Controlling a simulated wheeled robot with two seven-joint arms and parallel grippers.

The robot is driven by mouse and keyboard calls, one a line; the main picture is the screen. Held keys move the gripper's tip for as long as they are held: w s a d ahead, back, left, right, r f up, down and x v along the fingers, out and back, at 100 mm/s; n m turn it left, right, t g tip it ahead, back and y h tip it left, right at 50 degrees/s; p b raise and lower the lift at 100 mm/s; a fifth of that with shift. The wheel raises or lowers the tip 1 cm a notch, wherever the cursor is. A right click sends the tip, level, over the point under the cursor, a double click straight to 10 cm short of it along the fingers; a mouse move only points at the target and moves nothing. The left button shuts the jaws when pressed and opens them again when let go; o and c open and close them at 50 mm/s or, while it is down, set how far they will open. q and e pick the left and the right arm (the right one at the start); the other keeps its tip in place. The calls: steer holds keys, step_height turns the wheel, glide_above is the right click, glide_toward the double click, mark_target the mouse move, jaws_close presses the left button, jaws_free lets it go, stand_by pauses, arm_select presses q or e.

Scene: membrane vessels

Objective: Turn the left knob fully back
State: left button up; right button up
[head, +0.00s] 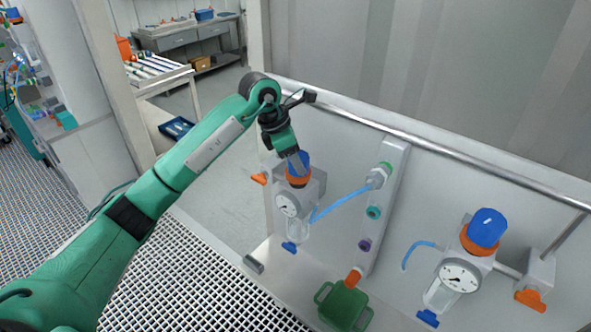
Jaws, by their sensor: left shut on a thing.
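The left vessel unit has a blue knob (304,159) on top, an orange collar (297,177) under it and a round dial gauge (287,204) on its front. My left arm reaches in from the left, and its gripper (299,160) points down onto this knob. The gripper is shut on the blue knob and hides part of it. A second unit at the right has its own blue knob (487,227) and gauge (459,277), with nothing touching it. My right gripper is not in view.
A metal rail (440,146) runs along the panel behind the units. A grey manifold (388,205) with coloured ports stands between them, joined to the left unit by a blue hose (341,204). A green container (343,306) sits below. Grating floor lies at the lower left.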

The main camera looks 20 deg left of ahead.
arm_select(q)
steer(key=n+t+y+b, duration=0.1)
steer(key=n+b, duration=0.2)
steer(key=n+y+b, duration=0.1)
steer(key=n+b, duration=0.3)
steer(key=shift+s+d+f+t, duration=0.1)
steer(key=shift+d+f+t, duration=0.1)
steer(key=shift+t, duration=0.2)
steer(key=n+y+b, duration=0.1)
steer(key=n+b, duration=0.1)
steer(key=n, duration=0.1)
steer(key=shift+r, duration=0.15)
steer(key=shift+d+r+n+y+b, duration=0.1)
steer(key=shift+n+y+b, duration=0.3)
steer(key=shift+n+b, duration=0.3)
steer(key=o, duration=1)
steer(key=shift+s+r, duration=0.2)
steer(key=shift+r, duration=0.25)
steer(key=b+v, duration=0.2)
steer(key=v, duration=1)
steer(key=shift+s+r, duration=0.3)
